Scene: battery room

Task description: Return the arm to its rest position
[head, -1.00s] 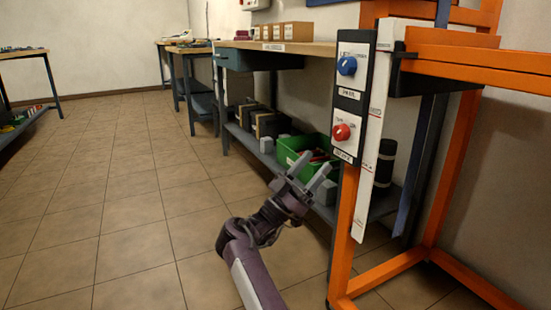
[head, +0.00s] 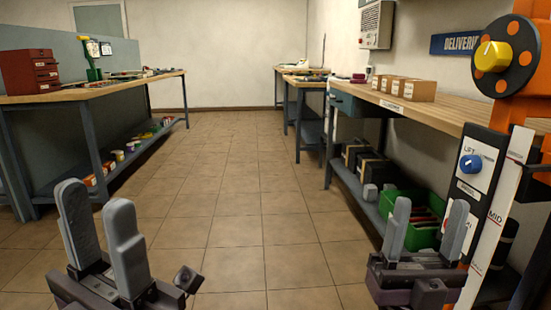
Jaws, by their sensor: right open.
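My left gripper (head: 94,200) is at the lower left of the head view. Its two grey fingers point up with a gap between them, and it holds nothing. My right gripper (head: 429,206) is at the lower right. Its fingers point up, spread well apart and empty. In the picture it stands in front of the green crate on the lower shelf and just left of the lift control panel (head: 476,185). I see no contact with either. The arms behind both grippers are mostly out of view.
The orange frame carries a yellow knob (head: 493,56) and a blue knob (head: 470,163). A workbench (head: 450,107) with small cartons (head: 408,88) runs along the right. Another bench (head: 100,92) with a red drawer box (head: 29,72) stands left. The tiled floor (head: 235,200) between is clear.

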